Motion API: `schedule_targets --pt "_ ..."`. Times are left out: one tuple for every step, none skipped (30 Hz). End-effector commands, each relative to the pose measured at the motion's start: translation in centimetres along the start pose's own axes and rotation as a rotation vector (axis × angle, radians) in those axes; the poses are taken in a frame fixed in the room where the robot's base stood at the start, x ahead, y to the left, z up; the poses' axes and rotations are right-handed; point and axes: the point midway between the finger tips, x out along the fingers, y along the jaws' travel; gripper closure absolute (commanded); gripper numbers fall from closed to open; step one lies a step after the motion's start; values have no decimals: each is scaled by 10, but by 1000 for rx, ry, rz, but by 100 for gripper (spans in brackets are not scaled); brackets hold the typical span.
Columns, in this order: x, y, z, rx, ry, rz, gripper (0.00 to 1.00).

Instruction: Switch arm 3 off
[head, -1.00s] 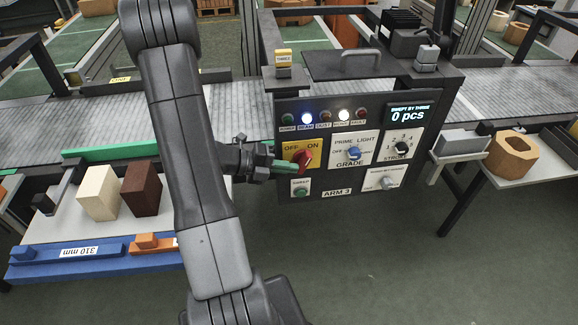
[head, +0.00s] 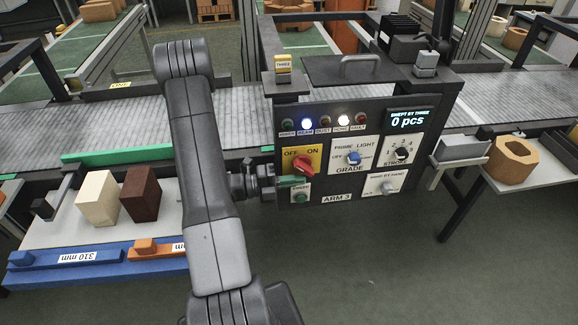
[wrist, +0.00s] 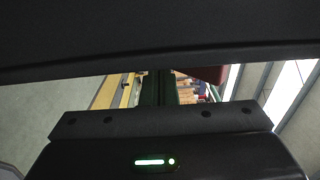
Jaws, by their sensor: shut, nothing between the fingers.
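The arm 3 panel (head: 340,196) hangs at the conveyor's front edge. On its yellow OFF/ON plate (head: 315,153) sits a red rotary knob (head: 303,163). Its handle looks slanted and nearly level, but its exact setting is hard to read. My gripper (head: 281,189) is shut and empty, pointing right, just below and left of the knob, near the green button (head: 300,197). I cannot tell whether it touches the panel. In the wrist view the dark green fingers (wrist: 158,88) are together, with a dark red part (wrist: 208,75) beside them.
The panel also has a blue GRADE knob (head: 353,157), a black STROKE knob (head: 402,153), a grey switch (head: 388,188) and a "0 pcs" display (head: 408,119). Two lamps glow white and blue. Cream (head: 97,198) and brown (head: 141,194) blocks stand left. Floor in front is clear.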

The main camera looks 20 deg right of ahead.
Motion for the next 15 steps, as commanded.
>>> schedule_targets --pt "2 0 0 -1 0 0 100" --pt "2 1 0 -1 0 0 100" --pt "3 1 0 -1 0 0 100" --pt "4 2 0 -1 1 0 100" --pt "4 2 0 0 1 0 100" --pt "5 3 0 0 1 1 100" --pt "6 3 0 0 1 1 100" --pt "6 3 0 0 1 1 100" --pt "7 3 0 0 1 1 100" --pt "7 4 0 0 1 1 100" --pt "8 4 0 0 1 1 100" --pt "8 4 0 0 1 1 100" --pt "8 4 0 0 1 1 100" --pt "8 4 0 0 1 1 100" --pt "8 4 0 0 1 1 100"
